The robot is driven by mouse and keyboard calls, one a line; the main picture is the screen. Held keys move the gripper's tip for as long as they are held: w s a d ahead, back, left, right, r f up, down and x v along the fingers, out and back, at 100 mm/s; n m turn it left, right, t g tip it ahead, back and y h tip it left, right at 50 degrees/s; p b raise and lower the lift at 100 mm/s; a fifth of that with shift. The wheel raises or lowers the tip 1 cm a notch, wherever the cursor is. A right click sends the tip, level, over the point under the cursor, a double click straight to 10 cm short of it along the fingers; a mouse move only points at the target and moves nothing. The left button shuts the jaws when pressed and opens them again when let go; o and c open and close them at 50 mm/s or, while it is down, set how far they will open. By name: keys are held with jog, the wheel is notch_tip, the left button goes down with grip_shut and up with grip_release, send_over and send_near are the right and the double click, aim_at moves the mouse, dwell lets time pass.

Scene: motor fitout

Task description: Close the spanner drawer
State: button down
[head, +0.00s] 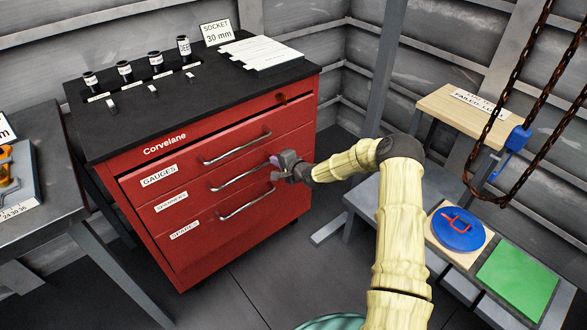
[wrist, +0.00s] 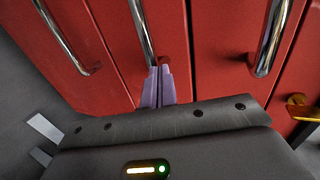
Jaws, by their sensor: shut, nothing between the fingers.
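My gripper (head: 273,161) is at the right end of this handle, against or very near the drawer front. In the wrist view my pale purple fingers (wrist: 159,72) are together and empty, at the end of the middle handle (wrist: 144,35).
The gauge drawer handle (head: 237,149) and the lowest handle (head: 246,204) lie close above and below my gripper. A brass key or latch (wrist: 302,107) is on the cabinet. Chains (head: 490,130) hang at right, over a bench with a blue round lid (head: 458,236).

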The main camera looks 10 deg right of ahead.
jog(key=p+v, duration=0.1)
jog(key=v, duration=1.2)
jog(key=shift+s+d+f, duration=0.15)
jog(key=shift+s+d, duration=0.15)
jog(key=shift+s, duration=0.05)
jog(key=s+r+n+g+h, duration=0.25)
jog(key=s+r+n, duration=0.2)
jog(key=s, duration=0.65)
jog(key=s+d+r+n+g+h, duration=0.1)
jog(key=s+r+n+g+h, duration=0.25)
jog(key=s, duration=0.65)
jog(key=s+r+n+g+h, duration=0.1)
jog(key=s+r+n+g, duration=0.4)
jog(key=s, duration=0.6)
notch_tip(320, 180, up, 17)
jog(key=m+t+p, duration=0.1)
jog(key=p, duration=1.5)
jog(key=shift+w+t, duration=0.4)
